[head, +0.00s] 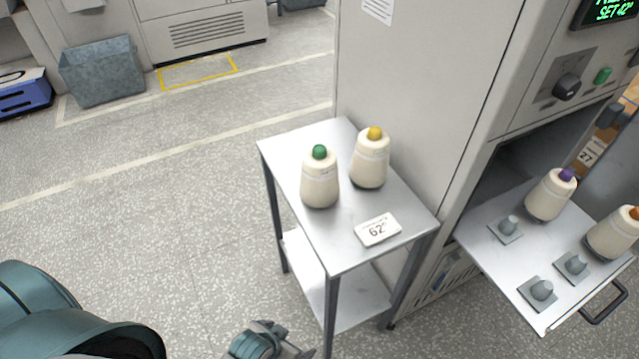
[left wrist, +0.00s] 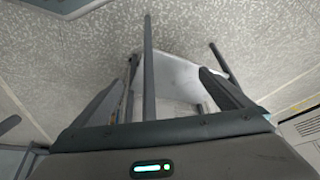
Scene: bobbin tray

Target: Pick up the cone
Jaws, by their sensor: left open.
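Several cream yarn cones stand upright. A green-tipped cone (head: 319,182) and a yellow-tipped cone (head: 369,162) are on the small metal side table (head: 335,245). A purple-tipped cone (head: 549,197) and an orange-tipped cone (head: 610,236) stand on the pulled-out tray (head: 490,255) at the right. My left gripper (head: 275,342) is low at the bottom edge of the head view, in front of and below the tabletop, apart from every cone. In the left wrist view the left gripper (left wrist: 160,80) is open and empty, with the table's legs and a pale panel beyond it.
A white card reading 62 (head: 378,230) lies on the table. The tall machine cabinet (head: 420,80) stands right behind the table.

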